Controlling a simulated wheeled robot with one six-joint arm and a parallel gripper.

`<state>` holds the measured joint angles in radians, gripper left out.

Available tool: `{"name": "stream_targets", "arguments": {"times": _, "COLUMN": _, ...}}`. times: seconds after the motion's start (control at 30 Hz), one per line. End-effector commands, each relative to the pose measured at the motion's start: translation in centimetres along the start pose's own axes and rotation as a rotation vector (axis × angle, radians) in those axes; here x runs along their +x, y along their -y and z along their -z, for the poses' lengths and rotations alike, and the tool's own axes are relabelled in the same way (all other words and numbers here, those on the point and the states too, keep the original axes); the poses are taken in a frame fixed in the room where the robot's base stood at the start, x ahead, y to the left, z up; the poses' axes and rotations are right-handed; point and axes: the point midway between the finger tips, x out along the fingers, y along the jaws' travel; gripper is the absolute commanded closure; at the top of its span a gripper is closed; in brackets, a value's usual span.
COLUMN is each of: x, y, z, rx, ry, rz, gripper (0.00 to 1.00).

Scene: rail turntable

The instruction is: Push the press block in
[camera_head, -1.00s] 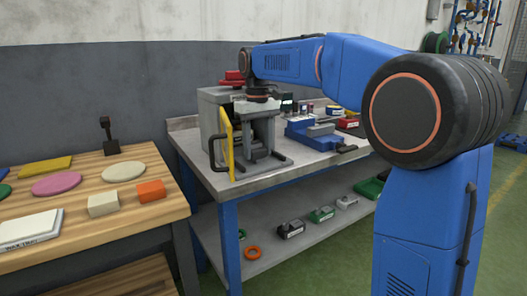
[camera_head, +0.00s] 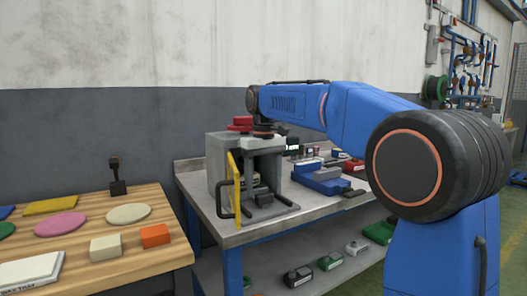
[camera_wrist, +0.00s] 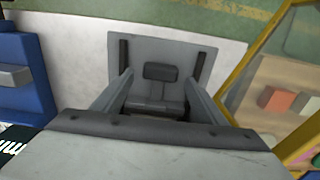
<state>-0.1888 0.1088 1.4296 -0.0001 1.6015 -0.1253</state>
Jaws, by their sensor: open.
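A grey press housing (camera_head: 216,160) stands at the near left of the metal bench, with a yellow-framed door (camera_head: 234,188) swung open at its left front. A dark press block (camera_wrist: 160,90) sits on a grey plate (camera_wrist: 180,42) at the housing's front opening in the wrist view, between two grey uprights. The block is small and partly shaded inside the opening in the head view. My gripper (camera_head: 263,132) is at the end of the arm, over the front of the housing. Its jaws are open, small and hard to make out. I see no contact with the block.
A blue vise-like fixture (camera_head: 320,178) stands right of the housing. It also shows at the left of the wrist view (camera_wrist: 20,75). The door reaches out beside the opening. A wooden table (camera_head: 150,262) with coloured discs and blocks stands at left. Several parts lie on the lower shelf.

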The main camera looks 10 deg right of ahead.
Motion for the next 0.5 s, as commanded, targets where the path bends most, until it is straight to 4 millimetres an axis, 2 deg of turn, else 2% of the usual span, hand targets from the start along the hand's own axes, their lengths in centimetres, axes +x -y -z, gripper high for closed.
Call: {"name": "stream_targets", "arguments": {"times": 0.5, "x": -10.3, "y": 0.0, "z": 0.2, "rx": 0.000, "ry": -0.003, "rz": 0.000, "gripper": 0.34}}
